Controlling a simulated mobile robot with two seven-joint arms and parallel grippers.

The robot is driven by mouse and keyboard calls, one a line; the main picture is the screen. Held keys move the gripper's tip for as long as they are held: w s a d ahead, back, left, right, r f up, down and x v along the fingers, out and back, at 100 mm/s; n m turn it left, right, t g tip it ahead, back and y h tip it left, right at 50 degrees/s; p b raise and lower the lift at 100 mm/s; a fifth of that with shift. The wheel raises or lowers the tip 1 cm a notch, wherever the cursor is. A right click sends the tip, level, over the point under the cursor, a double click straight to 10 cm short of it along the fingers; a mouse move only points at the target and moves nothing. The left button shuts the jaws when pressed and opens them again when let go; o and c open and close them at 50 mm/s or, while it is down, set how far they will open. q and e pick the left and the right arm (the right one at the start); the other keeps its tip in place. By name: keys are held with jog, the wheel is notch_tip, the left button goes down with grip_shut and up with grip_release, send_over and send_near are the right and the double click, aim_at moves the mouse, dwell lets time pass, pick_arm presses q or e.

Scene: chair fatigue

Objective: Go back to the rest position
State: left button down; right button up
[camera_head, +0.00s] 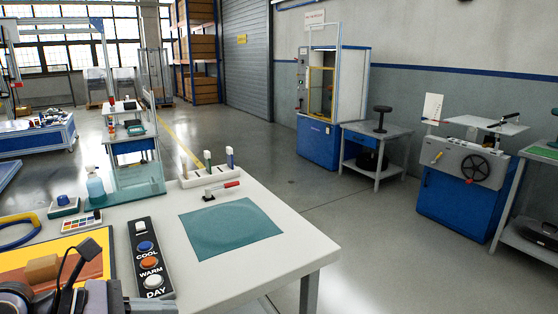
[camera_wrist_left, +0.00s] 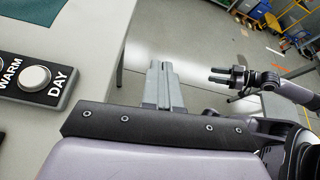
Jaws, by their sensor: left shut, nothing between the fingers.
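My left gripper (camera_wrist_left: 163,88) shows in the left wrist view, with its two grey fingers together and nothing between them. It is beside the edge of the white table, over the floor. A second arm comes in from the right of that view. Its dark gripper (camera_wrist_left: 217,75), which looks like my right one, has two prongs apart and nothing visible between them. It hangs over the floor, clear of the table. Neither gripper shows clearly in the head view.
A blue machine (camera_head: 464,178) and a grey bench (camera_head: 372,138) stand along the right wall. The floor between is open.

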pick_arm(q)
jog(key=s+d+r+n+t+h, duration=0.1)
jog(key=s+d+n+h, duration=0.1)
jog(key=d+n+h, duration=0.3)
jog(key=a+f+n+t+y+p, duration=0.25)
jog(key=f+n+t+y, duration=0.2)
jog(key=n, duration=0.85)
jog(key=a+f+n+t+y+p, duration=0.1)
jog(key=a+f+n+t+y, duration=0.35)
jog(key=n, duration=0.85)
jog(key=s+f+n+g+y, duration=0.4)
jog(key=s+f+n+g, duration=0.2)
jog(key=s+f+n, duration=0.6)
notch_tip(320, 180, down, 4)
jog(key=shift+f+n+y+p, duration=0.1)
jog(key=shift+n+y+p, duration=0.35)
jog(key=shift+n, duration=0.15)
jog(key=shift+d, duration=0.1)
